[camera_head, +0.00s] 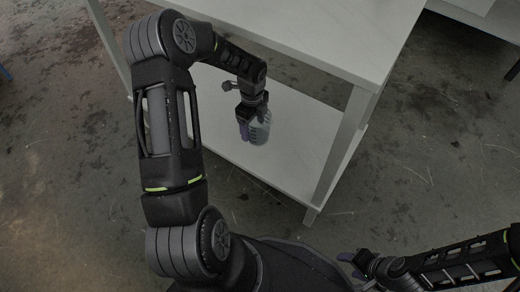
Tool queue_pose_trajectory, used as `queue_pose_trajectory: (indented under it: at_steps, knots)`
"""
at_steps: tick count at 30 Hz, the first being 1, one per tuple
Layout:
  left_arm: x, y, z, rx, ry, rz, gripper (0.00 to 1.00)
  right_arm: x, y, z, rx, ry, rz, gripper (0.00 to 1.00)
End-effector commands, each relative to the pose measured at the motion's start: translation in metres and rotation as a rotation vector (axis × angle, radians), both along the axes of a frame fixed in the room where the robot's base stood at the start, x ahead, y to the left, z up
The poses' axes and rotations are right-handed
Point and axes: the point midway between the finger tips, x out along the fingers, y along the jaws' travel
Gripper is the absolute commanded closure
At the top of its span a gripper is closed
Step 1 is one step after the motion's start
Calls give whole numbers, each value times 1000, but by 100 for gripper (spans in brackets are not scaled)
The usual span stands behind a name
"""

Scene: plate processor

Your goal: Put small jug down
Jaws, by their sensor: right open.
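My right gripper (354,263) is open and empty at the bottom of the view, well away from the jug and the table.
The white table's top (335,35) overhangs the lower shelf (305,132) at the back. A table leg (337,155) stands right of the jug. The shelf around the jug is bare. Stained concrete floor (440,150) lies open to the right.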

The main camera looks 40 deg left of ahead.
Motion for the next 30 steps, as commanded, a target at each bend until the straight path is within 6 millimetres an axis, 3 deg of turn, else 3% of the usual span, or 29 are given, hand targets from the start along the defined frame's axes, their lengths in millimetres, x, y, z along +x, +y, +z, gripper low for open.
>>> queue_pose_trajectory:
  at_steps: [7, 17, 30]
  knots:
    - [0, 0, -10, 0, 2, 2, 77, 1, 0, -5, 0, -2, -1, 48]
    - [0, 0, -61, 0, 2, 4, 77, 4, 0, -28, -2, -12, -7, 48]
    - [0, 0, -70, 0, 1, 5, 77, 5, 1, -31, -3, -14, -6, 48]
